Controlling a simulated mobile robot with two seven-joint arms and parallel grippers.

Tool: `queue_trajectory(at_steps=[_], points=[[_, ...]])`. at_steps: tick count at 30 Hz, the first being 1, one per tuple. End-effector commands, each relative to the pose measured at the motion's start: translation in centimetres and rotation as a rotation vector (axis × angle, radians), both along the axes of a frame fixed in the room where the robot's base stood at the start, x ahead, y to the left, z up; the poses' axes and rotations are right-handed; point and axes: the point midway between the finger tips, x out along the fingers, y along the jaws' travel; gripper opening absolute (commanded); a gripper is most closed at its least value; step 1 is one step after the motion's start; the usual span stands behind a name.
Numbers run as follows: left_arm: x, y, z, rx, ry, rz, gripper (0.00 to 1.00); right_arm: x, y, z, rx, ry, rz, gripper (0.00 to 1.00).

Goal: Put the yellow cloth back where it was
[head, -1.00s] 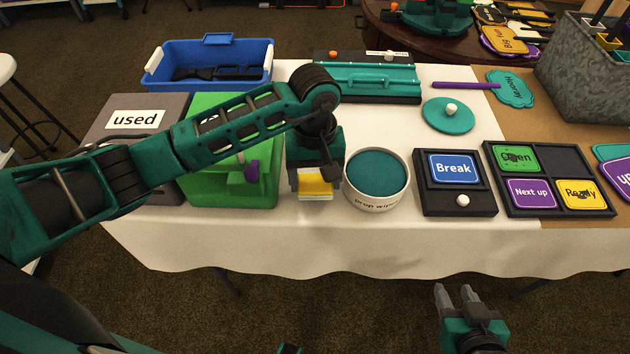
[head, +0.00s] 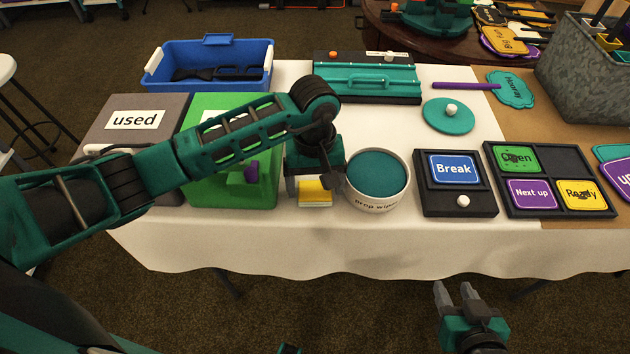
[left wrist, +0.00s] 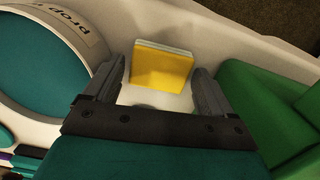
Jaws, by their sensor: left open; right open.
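The yellow cloth (head: 316,194) is a small folded square with a pale edge, at the table's front between the green box and the round white tub. It also shows in the left wrist view (left wrist: 161,70), just beyond and between the fingertips. My left gripper (head: 315,186) is open over it, pointing down, with one finger on each side. The left wrist view shows gaps between the fingers and the cloth. The gripper partly hides the cloth in the head view. My right gripper (head: 457,292) is open and empty in front of the table.
The green box (head: 232,192) stands close on the left, with the grey "used" box (head: 108,142) beyond it. The white tub (head: 378,202) with teal inside stands close on the right. A "Break" sign board (head: 480,190) is further right. Bare white tablecloth lies in front.

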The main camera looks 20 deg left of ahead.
Motion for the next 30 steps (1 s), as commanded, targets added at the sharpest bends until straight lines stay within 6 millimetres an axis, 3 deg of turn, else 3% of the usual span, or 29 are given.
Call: queue_trajectory(at_steps=[15,21,30], points=[[0.7,0.3,10.2,0.000,-0.004,-0.002,0.85,-0.1,-0.5,-0.2,-0.008,0.002,-0.007,0.43],[0.7,0.3,11.8,0.000,-0.001,-0.001,0.85,-0.2,-0.5,-0.3,-0.009,0.005,-0.007,0.43],[0.7,0.3,12.0,0.000,0.000,0.000,0.85,-0.3,-0.5,-0.3,-0.008,0.007,-0.007,0.43]])
